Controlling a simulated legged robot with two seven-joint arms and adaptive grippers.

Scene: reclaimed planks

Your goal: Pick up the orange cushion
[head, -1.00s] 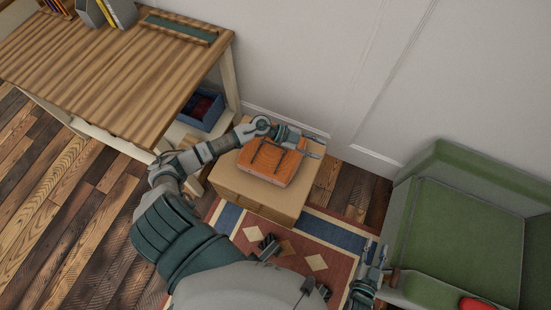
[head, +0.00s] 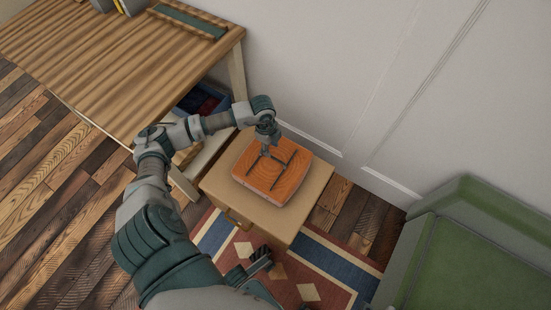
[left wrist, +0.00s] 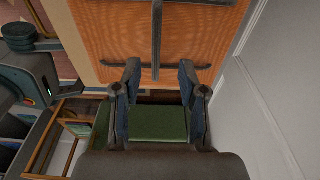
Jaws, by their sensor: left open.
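The orange cushion (head: 285,182) is a squarish block with a wood-like grain and dark bars across its top. It lies on a small wooden cabinet (head: 223,186). In the left wrist view its orange face (left wrist: 115,45) fills the upper middle, with dark bars across it. My left gripper (head: 266,156) points down over the cushion's upper left part in the head view. Its two fingers (left wrist: 160,80) stand apart with nothing held between them. I cannot tell whether the fingertips touch the cushion.
A wooden desk (head: 130,60) stands at the left, with a blue box (head: 205,100) beneath it. The white wall (head: 350,80) rises behind the cabinet. A green armchair (head: 465,265) is at the right. A patterned rug (head: 325,262) lies in front.

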